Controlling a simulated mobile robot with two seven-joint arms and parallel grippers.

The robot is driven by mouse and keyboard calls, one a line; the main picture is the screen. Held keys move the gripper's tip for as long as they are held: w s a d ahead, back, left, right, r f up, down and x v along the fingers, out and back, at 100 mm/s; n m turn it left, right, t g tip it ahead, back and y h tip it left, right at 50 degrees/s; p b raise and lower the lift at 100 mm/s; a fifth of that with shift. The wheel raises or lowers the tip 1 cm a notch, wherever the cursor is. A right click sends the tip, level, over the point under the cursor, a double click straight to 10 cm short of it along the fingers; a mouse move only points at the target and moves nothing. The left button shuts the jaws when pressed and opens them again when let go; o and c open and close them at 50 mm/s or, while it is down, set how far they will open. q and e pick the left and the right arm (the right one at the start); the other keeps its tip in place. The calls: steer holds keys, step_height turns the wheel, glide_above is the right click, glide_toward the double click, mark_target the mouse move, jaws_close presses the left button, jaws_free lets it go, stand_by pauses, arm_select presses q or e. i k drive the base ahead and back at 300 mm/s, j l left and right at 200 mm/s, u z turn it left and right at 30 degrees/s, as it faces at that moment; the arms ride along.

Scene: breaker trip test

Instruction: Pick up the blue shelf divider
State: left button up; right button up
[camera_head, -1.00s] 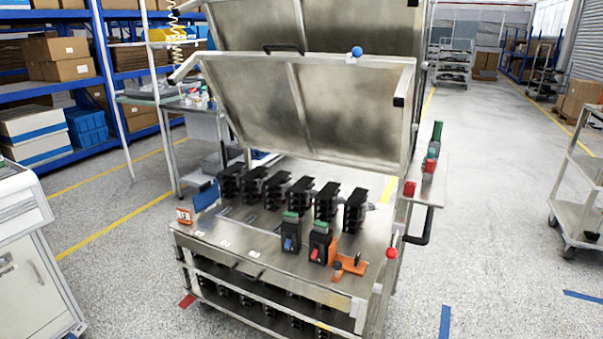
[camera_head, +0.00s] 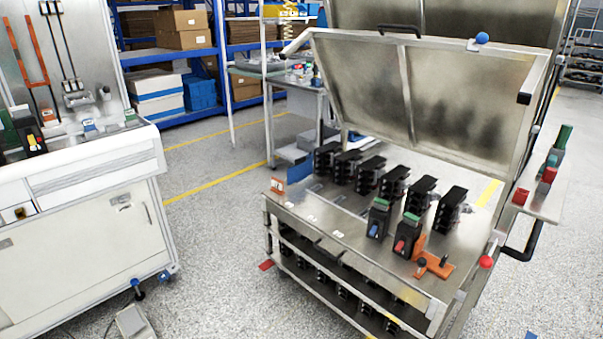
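Neither of my grippers shows in the head view.
The cart's lid (camera_head: 430,95) is raised over a row of black breakers (camera_head: 370,175). A white workbench (camera_head: 85,215) stands at left. Blue shelving with boxes (camera_head: 183,33) and blue bins (camera_head: 198,92) is behind. Grey floor (camera_head: 215,240) lies open between bench and cart.

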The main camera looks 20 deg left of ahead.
mark_target(303, 168)
steer(key=i+j+u, duration=0.2)
steer(key=u, duration=0.2)
steer(key=i+j+u, duration=0.1)
steer(key=i+u, duration=0.2)
steer(key=u, duration=0.15)
steer(key=i+u, duration=0.35)
steer(key=i, duration=1)
steer(key=i+l, duration=0.1)
steer(key=i, duration=0.95)
